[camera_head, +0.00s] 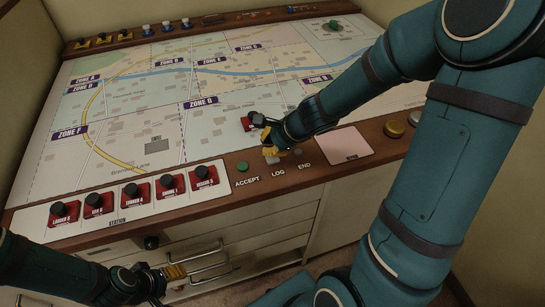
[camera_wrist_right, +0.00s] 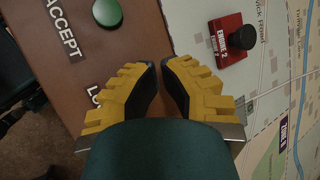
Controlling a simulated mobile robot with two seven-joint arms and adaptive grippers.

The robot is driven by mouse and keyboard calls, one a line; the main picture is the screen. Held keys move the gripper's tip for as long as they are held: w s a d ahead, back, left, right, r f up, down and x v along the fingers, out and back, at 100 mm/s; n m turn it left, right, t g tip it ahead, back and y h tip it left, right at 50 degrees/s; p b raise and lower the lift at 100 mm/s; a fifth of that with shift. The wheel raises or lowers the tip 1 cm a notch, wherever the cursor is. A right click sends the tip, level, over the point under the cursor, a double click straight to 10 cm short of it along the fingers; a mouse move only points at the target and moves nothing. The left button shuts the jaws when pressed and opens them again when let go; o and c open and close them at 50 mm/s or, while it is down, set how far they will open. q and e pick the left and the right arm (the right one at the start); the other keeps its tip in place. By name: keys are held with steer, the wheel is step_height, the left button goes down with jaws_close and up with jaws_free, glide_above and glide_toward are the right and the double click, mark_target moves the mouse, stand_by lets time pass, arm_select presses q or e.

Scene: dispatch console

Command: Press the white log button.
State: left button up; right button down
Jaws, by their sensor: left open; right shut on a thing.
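The white log button (camera_head: 273,160) is largely covered by my right gripper (camera_head: 270,150) in the head view, just above the LOG label. The yellow fingertips are over or at the button; contact cannot be made out. In the right wrist view my right gripper (camera_wrist_right: 161,80) has its fingers close together, with a narrow gap. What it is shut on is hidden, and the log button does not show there. My left gripper (camera_head: 180,272) is open and empty, low at the left in front of the drawers.
The green accept button (camera_head: 242,167) is left of the log button. A red ENGINE 2 block (camera_wrist_right: 230,40) with a black knob is on the map near the right gripper. Several red station blocks (camera_head: 135,194) line the left front. A pink pad (camera_head: 345,145) lies to the right.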

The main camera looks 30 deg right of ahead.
steer(key=shift+f, duration=0.1)
stand_by(0.7)
steer(key=shift+f+b, duration=0.3)
steer(key=shift+f, duration=0.1)
steer(key=shift+f, duration=0.35)
stand_by(0.6)
steer(key=shift+r, duration=0.15)
steer(key=shift+r+p, duration=0.7)
steer(key=shift+p, duration=0.1)
step_height(320, 180, up, 5)
steer(key=p, duration=0.4)
steer(key=shift+p, duration=0.35)
